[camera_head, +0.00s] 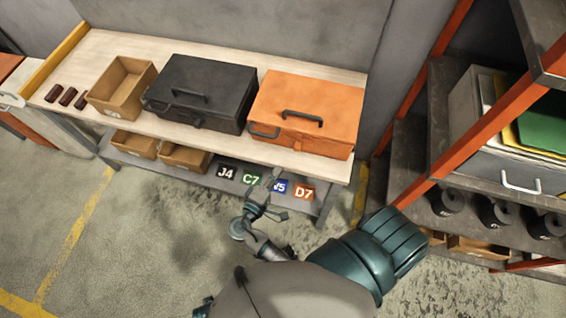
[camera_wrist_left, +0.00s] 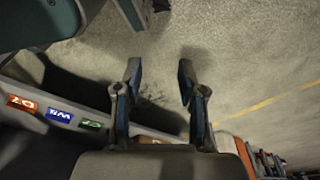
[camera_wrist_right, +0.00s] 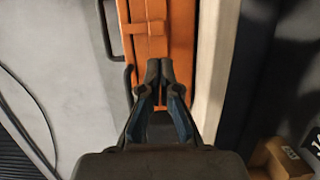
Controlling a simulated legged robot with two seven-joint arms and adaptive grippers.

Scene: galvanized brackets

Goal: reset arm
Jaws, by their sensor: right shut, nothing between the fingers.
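My right gripper (camera_head: 265,210) is in front of the workbench in the head view, near the lower shelf's front edge. In the right wrist view, its two fingertips (camera_wrist_right: 160,70) meet with nothing between them. The orange toolbox (camera_wrist_right: 163,25) shows beyond them there. My left gripper (camera_wrist_left: 159,76) is open and empty in the left wrist view, with bare floor visible between its fingers. I cannot pick out the left gripper clearly in the head view. Part of my own arm covers the bottom middle of the head view.
The workbench (camera_head: 215,144) holds the orange toolbox (camera_head: 307,105), a black toolbox (camera_head: 205,88), an open cardboard box (camera_head: 118,90) and small dark brown parts (camera_head: 67,96). Labelled tags (camera_head: 252,177) are on the lower shelf. An orange-framed rack (camera_head: 415,120) stands at right. Floor at left is clear.

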